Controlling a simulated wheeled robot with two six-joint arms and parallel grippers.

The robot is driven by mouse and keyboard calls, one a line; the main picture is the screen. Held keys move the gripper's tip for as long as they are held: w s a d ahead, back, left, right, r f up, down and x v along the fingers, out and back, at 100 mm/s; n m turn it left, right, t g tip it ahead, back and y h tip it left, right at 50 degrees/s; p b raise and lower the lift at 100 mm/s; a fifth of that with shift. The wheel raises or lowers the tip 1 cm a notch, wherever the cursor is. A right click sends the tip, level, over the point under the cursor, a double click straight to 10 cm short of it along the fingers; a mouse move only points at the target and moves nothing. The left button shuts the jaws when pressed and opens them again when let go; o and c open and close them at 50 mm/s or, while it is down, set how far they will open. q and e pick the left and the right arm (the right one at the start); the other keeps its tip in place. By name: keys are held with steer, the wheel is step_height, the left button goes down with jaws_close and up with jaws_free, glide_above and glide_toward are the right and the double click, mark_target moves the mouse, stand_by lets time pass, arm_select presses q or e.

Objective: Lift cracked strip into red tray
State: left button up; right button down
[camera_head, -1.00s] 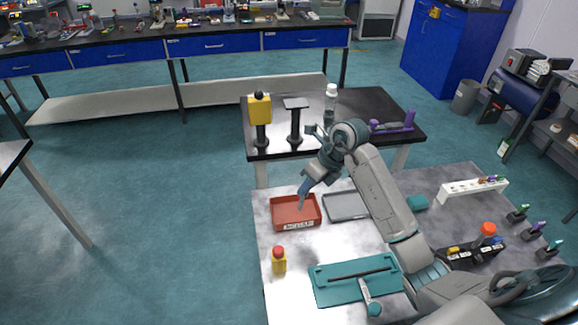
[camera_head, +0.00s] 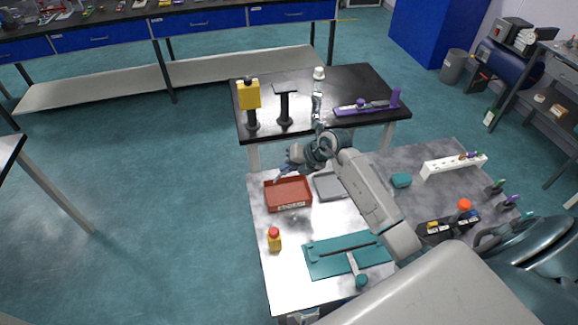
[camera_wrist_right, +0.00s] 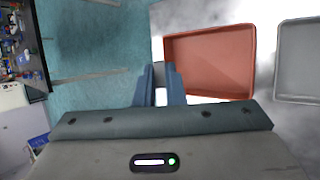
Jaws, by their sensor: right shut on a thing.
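The red tray (camera_head: 286,190) stands near the back left of the grey table, with a label on its front wall. It also shows in the right wrist view (camera_wrist_right: 210,62), and its visible floor looks bare. My right gripper (camera_head: 281,175) is by the tray's back left rim, above table height. In the right wrist view its blue fingers (camera_wrist_right: 160,84) are close together, left of the tray. A thin grey sliver (camera_wrist_right: 170,68) shows at the fingertips, probably the cracked strip, mostly hidden by the fingers. My left gripper is not in view.
A grey tray (camera_head: 328,186) stands right of the red one, partly behind my arm. A yellow bottle with a red cap (camera_head: 274,240) and a teal board (camera_head: 325,262) are in front. A black bench (camera_head: 350,85) with stands is behind.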

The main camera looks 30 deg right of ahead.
steer(key=shift+f+b, duration=2.5)
steer(key=shift+f, duration=1.3)
steer(key=c, duration=1.4)
jaws_free()
steer(key=shift+c, duration=0.2)
steer(key=shift+r, duration=0.1)
steer(key=shift+s+d+r, duration=0.2)
steer(key=shift+r, duration=0.05)
steer(key=b+v, duration=0.3)
steer(key=v, duration=0.7)
